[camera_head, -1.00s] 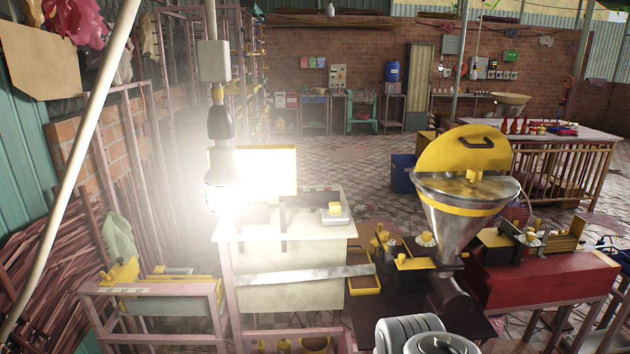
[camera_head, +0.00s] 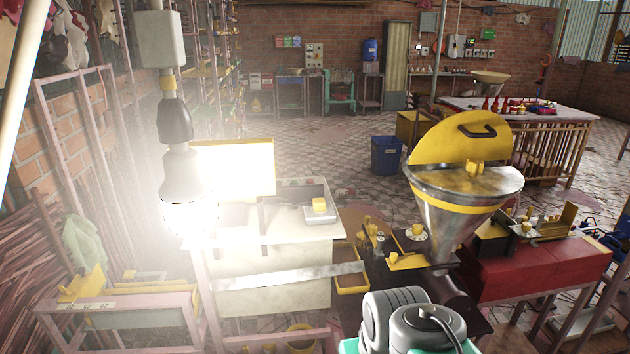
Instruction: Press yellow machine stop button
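A machine with a steel hopper (camera_head: 450,215) and a raised yellow lid (camera_head: 462,140) stands right of centre. Small yellow knobs and fittings (camera_head: 375,232) sit on its left part. A pale machine (camera_head: 275,285) with an upright yellow panel (camera_head: 235,168) stands to its left, partly washed out by a bright lamp. I cannot make out which small part is the stop button. Grey rounded links of my arm show at the bottom, in front of the hopper machine. My gripper is not in view.
A red machine table (camera_head: 540,272) stands at the right. A lit bulb (camera_head: 190,200) hangs at the left, near a pink metal frame (camera_head: 120,300). A blue bin (camera_head: 386,155) and a long table (camera_head: 520,110) stand behind. Open tiled floor (camera_head: 325,150) lies beyond the machines.

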